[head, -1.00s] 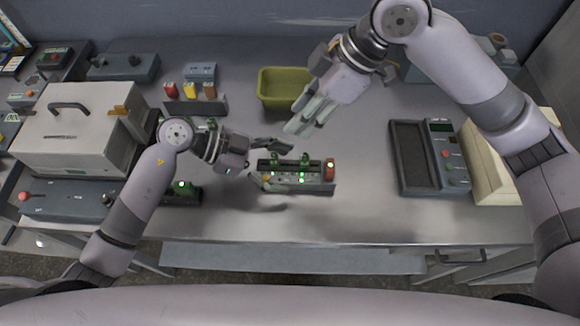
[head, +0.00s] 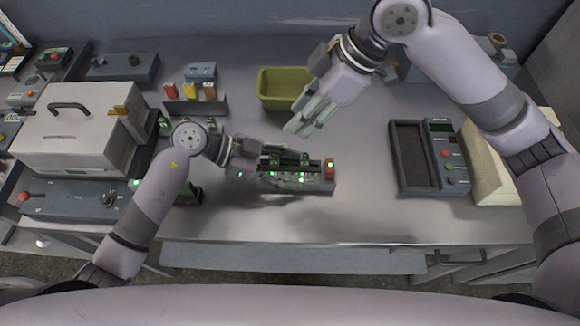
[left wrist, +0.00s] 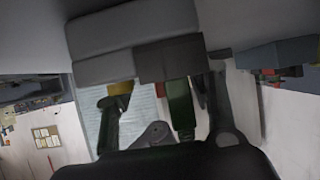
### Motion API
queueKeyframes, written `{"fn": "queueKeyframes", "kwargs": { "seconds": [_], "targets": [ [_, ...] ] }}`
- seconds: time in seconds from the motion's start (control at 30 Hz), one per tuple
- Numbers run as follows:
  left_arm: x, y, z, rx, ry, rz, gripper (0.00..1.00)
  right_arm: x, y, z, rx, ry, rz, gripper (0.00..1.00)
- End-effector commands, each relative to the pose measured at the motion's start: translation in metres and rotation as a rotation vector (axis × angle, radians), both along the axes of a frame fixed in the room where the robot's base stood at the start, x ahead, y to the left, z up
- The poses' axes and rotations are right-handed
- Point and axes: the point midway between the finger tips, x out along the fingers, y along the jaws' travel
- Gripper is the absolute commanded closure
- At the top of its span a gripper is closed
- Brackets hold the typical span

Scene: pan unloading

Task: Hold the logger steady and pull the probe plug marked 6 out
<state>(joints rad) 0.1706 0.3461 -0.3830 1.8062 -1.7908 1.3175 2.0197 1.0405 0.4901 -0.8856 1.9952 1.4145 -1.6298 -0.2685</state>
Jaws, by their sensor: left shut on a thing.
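The logger (head: 316,186) is a dark grey box with small green lights and a red part at its right end. It lies on the table in the middle of the head view. Green plugs (head: 304,158) stand along its back side; their numbers are too small to read, so I cannot tell which is 6. My left gripper (head: 284,168) is shut on the logger from its left end, with fingers along its long sides. In the left wrist view, the grey logger (left wrist: 140,35) and a green plug (left wrist: 180,105) show close by. My right gripper (head: 298,124) hovers behind and above the logger, apart from it; its finger gap is unclear.
A yellow-green bin (head: 275,90) stands behind the logger. A rack with red, yellow and orange pieces (head: 190,92) stands back left. A white case (head: 70,135) is at the left, a dark tray device (head: 410,160) at the right. The table front is clear.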

Motion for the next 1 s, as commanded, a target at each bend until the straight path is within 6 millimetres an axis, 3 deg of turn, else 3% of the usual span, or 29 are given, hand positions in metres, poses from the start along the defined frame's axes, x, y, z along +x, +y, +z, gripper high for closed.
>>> {"fn": "queueKeyframes", "kwargs": {
  "seconds": [0.5,0.83,0.87,1.0],
  "targets": [
    [0.0002,0.0002,0.0000,0.000,0.000,0.001,0.90,0.0000,0.0000,0.0000,0.000,0.000,0.000,0.67],
    [0.0003,0.0002,0.0000,0.000,0.000,0.001,0.90,0.0000,0.0000,0.0000,0.000,0.000,0.000,0.67],
    [0.0003,0.0002,0.0000,0.000,0.000,0.001,0.49,0.0000,0.0000,0.0000,0.000,0.000,0.000,0.67],
    [0.0003,0.0002,0.0000,0.000,0.000,0.001,0.40,0.0000,0.0000,0.0000,0.000,0.000,0.000,0.67]
  ]
}}
